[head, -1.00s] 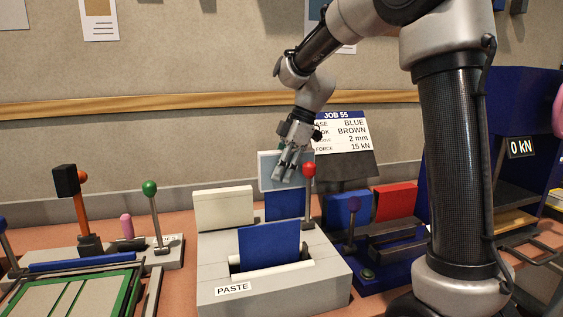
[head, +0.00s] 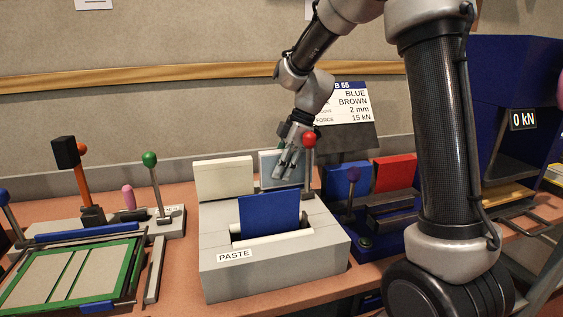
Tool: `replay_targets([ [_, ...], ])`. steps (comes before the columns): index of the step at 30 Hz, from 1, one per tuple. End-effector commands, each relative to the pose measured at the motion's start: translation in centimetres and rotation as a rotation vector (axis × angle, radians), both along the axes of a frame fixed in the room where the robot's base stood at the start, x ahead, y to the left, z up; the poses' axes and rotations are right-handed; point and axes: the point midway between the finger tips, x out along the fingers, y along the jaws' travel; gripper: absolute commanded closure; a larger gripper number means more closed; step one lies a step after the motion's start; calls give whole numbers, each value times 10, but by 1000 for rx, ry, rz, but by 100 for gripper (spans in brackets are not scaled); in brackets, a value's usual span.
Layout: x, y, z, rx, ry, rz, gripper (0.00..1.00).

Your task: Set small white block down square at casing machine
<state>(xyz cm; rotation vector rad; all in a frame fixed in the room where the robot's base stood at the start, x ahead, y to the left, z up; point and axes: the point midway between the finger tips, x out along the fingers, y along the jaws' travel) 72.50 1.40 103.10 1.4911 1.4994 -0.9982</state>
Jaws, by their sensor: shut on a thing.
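My gripper (head: 287,168) is shut on a small pale white block (head: 269,169), whose face is partly covered by the fingers. The block is upright, behind the grey machine labelled PASTE (head: 222,276). Its lower edge is hidden behind a blue panel (head: 268,213) standing in that machine, so I cannot tell whether it touches anything below. A larger cream block (head: 222,179) stands upright just left of it. No label naming the casing machine can be read.
A red-knobbed lever (head: 309,140) stands close to my gripper's right. A dark blue machine (head: 373,246) with blue and red blocks is to the right. A green-framed board (head: 132,262) and a green-knobbed lever (head: 149,158) are at left. A job sign (head: 352,103) stands behind.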

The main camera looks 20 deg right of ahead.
Motion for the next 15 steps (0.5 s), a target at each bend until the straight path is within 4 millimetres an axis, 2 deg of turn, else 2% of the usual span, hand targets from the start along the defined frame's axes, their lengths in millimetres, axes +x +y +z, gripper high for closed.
replay_targets([
  [15, 0, 0, -5, 0, -2, -1, 100],
])
